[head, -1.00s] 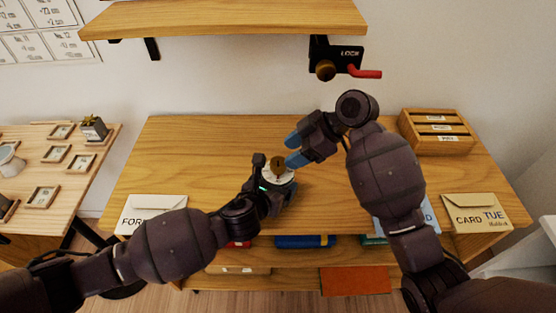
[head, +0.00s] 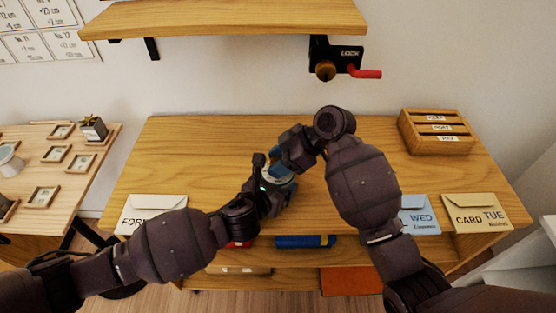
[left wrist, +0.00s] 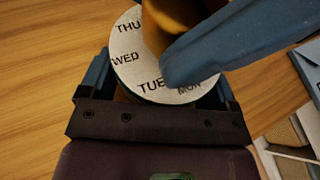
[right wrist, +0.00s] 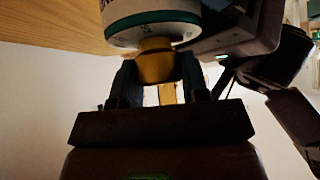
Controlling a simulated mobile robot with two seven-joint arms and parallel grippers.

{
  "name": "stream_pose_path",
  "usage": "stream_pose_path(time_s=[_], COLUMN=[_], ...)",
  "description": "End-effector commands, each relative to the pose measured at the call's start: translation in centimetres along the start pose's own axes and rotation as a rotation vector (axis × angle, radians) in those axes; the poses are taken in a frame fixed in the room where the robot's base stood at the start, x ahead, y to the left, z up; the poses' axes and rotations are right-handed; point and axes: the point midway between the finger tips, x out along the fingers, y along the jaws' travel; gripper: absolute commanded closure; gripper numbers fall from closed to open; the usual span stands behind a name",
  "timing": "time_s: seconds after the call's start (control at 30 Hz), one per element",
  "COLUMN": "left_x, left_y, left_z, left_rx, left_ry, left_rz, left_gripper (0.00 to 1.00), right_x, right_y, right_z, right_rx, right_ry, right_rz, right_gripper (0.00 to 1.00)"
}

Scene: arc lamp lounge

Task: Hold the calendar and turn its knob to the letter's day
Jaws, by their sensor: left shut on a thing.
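The calendar is a small round drum with a white day dial (left wrist: 125,72) and a brass knob (right wrist: 157,66) on top. THU, WED, TUE and MON show in the left wrist view; a blue finger covers part of the dial beside TUE and MON. My left gripper (head: 277,183) is shut on the drum and holds it above the desk. My right gripper (head: 285,163) has its blue fingers on either side of the knob, apart; firm contact is not clear. A white envelope (head: 160,201) at left reads "FOR", the rest hidden by my left arm.
A wooden slotted box (head: 437,140) stands at back right. A shelf (head: 230,20) and a wall lock with a red lever (head: 365,73) are above.

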Motion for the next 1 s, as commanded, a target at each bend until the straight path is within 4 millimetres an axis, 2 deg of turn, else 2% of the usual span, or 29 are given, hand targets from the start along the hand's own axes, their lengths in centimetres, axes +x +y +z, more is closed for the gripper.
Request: stream_pose_path(time_s=[0.37, 1.0], left_x=[-0.01, -0.02], left_y=[-0.01, 0.0], left_z=[0.09, 0.07], left_rx=[0.0, 0.001], left_ry=[-0.002, -0.001], left_rz=[0.0, 0.0], left_gripper=[0.54, 0.54], right_x=[-0.07, -0.06], right_y=[0.02, 0.01], right_z=[0.02, 0.02], right_rx=[0.062, 0.383], right_ry=[-0.002, -0.002], right_rz=[0.065, 0.381], right_gripper=[0.82, 0.82])
